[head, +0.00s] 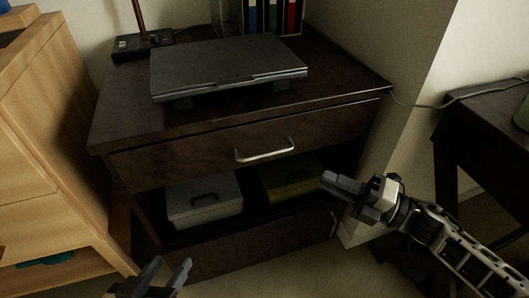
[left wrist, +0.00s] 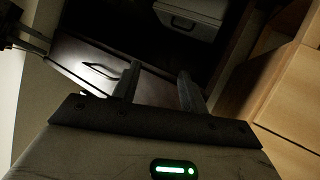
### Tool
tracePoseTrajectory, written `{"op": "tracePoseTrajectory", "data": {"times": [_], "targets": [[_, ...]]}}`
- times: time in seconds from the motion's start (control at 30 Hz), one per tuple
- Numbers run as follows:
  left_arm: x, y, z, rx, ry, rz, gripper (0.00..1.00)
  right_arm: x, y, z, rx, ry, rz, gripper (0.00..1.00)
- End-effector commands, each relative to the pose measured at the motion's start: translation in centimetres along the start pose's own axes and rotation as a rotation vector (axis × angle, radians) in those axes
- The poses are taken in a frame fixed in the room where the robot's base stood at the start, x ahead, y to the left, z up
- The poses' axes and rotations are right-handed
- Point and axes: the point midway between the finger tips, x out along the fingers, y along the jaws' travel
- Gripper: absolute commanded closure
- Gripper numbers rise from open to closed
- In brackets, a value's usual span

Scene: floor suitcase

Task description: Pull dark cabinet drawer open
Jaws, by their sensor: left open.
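The dark cabinet (head: 125,124) stands in the middle of the head view. Its upper drawer (head: 200,160) looks flush with the body and has a curved metal handle (head: 264,152). A lower dark drawer (head: 262,246) has a handle (head: 333,224) near its right end. My left gripper (head: 168,272) is open at the bottom of the head view, below and left of the upper handle, apart from it. In the left wrist view its two fingers (left wrist: 158,88) are spread with nothing between them; a drawer handle (left wrist: 100,71) shows beyond. My right gripper (head: 330,183) is right of the upper handle, apart from it; its jaw gap is unclear.
A laptop (head: 228,66), a lamp base (head: 142,46) and several binders (head: 270,18) are on top. A grey box (head: 203,200) and an olive box (head: 290,181) fill the open shelf. A light wooden cabinet (head: 50,130) stands left, a dark desk (head: 488,120) right.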

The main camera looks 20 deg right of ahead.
Motion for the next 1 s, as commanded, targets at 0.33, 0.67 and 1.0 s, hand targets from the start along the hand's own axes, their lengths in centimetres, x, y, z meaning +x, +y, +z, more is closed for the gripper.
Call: {"op": "tracePoseTrajectory", "data": {"times": [0.33, 0.67, 1.0], "targets": [[-0.1, 0.2, -0.4, 0.003, 0.032, 0.009, 0.57, 7.4, 0.2, 0.1, 0.002, -0.002, 0.007, 0.82], [-0.1, 0.4, -0.5, 0.004, 0.047, 0.013, 0.57, 13.3, 0.2, 0.1, 0.004, -0.004, 0.004, 0.82], [-0.2, 0.4, -0.8, 0.003, 0.057, 0.015, 0.57, 14.7, 0.1, 0.0, 0.007, -0.004, 0.001, 0.82]]}}
